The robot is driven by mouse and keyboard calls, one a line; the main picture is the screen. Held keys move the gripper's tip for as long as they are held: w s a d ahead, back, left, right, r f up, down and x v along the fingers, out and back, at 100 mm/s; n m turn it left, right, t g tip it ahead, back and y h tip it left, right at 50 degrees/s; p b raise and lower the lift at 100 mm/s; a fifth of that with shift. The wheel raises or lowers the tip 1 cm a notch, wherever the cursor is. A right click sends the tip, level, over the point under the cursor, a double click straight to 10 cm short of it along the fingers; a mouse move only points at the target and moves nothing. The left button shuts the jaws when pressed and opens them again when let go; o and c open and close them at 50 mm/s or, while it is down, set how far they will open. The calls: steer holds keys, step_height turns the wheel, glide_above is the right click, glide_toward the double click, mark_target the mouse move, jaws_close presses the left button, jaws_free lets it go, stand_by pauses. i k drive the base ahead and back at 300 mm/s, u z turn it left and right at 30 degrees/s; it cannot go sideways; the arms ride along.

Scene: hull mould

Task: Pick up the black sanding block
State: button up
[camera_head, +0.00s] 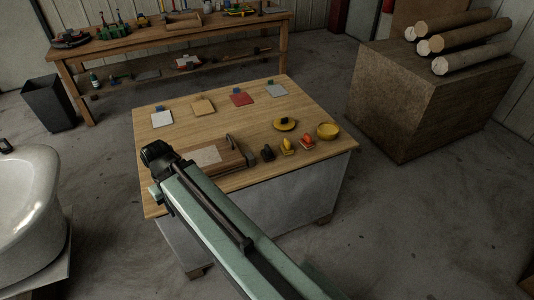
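A small black block (267,153), which looks like the sanding block, sits on the light wooden table near its front edge. It lies just right of a brown wooden board or case (234,159) that is partly behind my arm. My arm reaches in from the bottom right. My gripper (158,153) is at its dark far end, over the left part of the table, well to the left of the block. The fingers are too small and dark to tell whether they are open or shut.
Several coloured squares, one red (241,99), line the table's back. Logs lie on a large block (400,110) at right.

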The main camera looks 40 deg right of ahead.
mark_target(268, 156)
steer(key=u, duration=0.1)
steer(key=i, duration=1)
steer(key=z, duration=0.1)
